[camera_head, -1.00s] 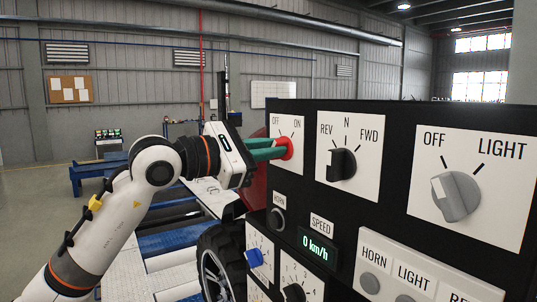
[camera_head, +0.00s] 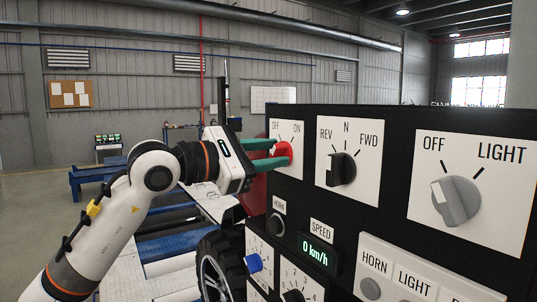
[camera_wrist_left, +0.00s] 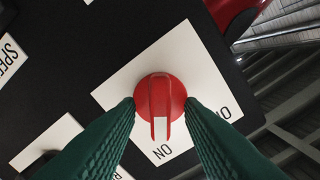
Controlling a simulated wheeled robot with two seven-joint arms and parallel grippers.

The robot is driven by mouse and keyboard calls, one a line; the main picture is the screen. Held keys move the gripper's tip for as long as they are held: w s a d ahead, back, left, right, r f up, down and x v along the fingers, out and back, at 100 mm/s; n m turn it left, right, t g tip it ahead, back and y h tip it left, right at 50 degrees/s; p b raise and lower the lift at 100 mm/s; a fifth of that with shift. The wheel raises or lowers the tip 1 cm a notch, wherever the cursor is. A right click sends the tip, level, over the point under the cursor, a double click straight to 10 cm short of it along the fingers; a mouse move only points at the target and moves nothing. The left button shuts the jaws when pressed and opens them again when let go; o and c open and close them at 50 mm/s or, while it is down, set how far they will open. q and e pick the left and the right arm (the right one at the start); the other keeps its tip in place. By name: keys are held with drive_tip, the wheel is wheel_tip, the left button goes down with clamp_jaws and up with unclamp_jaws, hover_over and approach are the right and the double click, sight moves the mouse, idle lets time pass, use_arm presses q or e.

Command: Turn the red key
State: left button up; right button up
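The red key (camera_head: 284,151) is a round red knob on the white OFF/ON plate (camera_head: 291,128) at the upper left of the black panel. In the left wrist view the red key (camera_wrist_left: 158,90) shows a white mark pointing to the picture's bottom, near "ON" lettering. My left gripper (camera_head: 273,154) has green fingers reaching to the knob from the left. In the left wrist view its fingertips (camera_wrist_left: 160,104) stand apart on either side of the knob, close to its rim; contact is unclear. Second lettering by the right finger is partly covered. My right gripper is out of view.
The black panel also carries a REV/N/FWD switch (camera_head: 342,168), a grey light knob (camera_head: 456,200), a horn button (camera_head: 278,224), a speed display (camera_head: 318,254) and a blue knob (camera_head: 254,263). A black tyre (camera_head: 220,264) stands below my left gripper.

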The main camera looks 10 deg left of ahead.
use_arm(q)
drive_tip(key=b+v, duration=0.3)
drive_tip(key=v, duration=0.9)
